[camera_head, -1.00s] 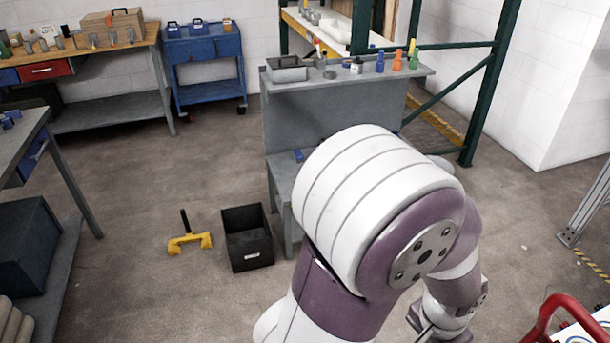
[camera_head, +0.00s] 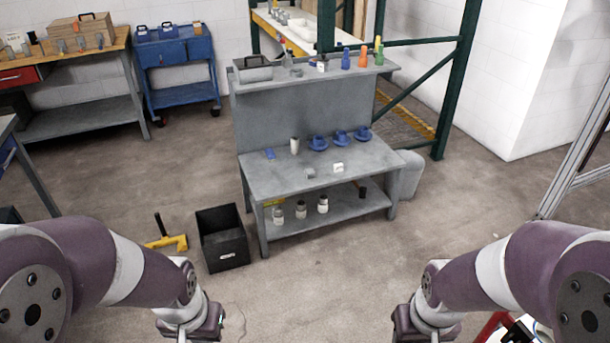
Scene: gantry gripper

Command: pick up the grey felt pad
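I cannot make out a grey felt pad for certain. A small grey piece (camera_head: 310,172) lies on the grey workbench (camera_head: 275,181), left of a small white block (camera_head: 338,167); it is too small to tell what it is. My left gripper (camera_head: 203,326) is at the bottom edge, left of centre, in front of the bench. My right gripper (camera_head: 422,326) is at the bottom edge, right of centre. Both are well short of the bench top, and their fingertips are cut off or hidden. I see nothing held in either.
Several blue cups (camera_head: 341,138) and a white cylinder (camera_head: 295,146) stand on the bench. Jars (camera_head: 300,210) stand on its lower shelf. A black bin (camera_head: 222,240) and a yellow tool (camera_head: 170,242) are on the floor at left. Floor before the bench is clear.

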